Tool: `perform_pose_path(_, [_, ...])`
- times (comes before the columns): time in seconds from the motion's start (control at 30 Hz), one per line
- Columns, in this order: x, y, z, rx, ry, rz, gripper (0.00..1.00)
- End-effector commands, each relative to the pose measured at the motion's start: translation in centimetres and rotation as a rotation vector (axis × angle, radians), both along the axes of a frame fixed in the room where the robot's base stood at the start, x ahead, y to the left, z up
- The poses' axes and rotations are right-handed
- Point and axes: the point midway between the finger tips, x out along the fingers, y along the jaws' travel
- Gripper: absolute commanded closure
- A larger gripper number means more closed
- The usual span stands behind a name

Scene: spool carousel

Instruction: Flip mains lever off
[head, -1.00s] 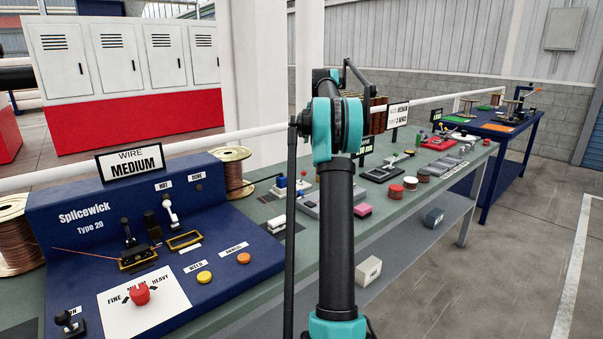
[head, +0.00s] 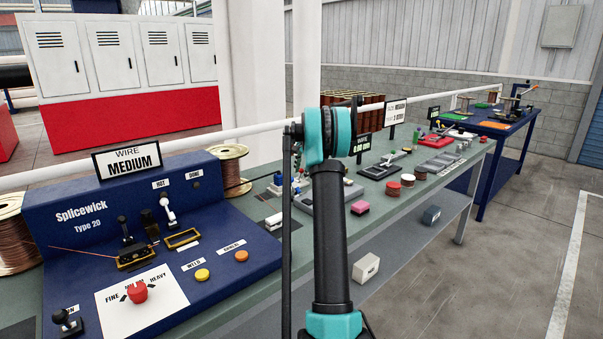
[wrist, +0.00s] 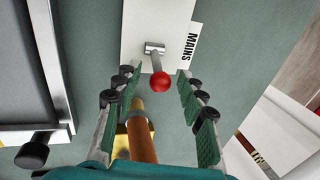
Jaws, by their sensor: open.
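The mains lever shows in the wrist view as a short metal stem with a red ball knob (wrist: 160,82), on a white plate (wrist: 135,35) beside a black-on-white MAINS label (wrist: 190,45). My gripper (wrist: 158,88) is open, its green-padded fingers left and right of the knob, with visible gaps on both sides. The knob lies near the line between the fingertips; I cannot tell the height gap. In the head view my arm covers the gripper, and I cannot make out the lever clearly.
A copper-coloured cylinder (wrist: 142,130) shows between the fingers, nearer the palm. A dark grey tray-like unit (wrist: 22,70) with a black knob (wrist: 32,153) lies left. The blue Splicewick console (head: 90,215) stands at the left of the green bench.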

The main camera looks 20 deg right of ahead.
Motion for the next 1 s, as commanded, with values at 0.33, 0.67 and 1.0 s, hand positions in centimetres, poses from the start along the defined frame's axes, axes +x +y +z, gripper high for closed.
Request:
perform_pose_path(0.33, [0.11, 0.06, -0.48, 0.0, 0.0, 0.0, 0.59])
perform_pose_path(0.67, [0.11, 0.07, -0.46, 0.0, 0.0, 0.0, 0.98])
perform_pose_path(1.0, [0.1, 0.22, -0.37, -0.023, -0.01, 0.0, 1.0])
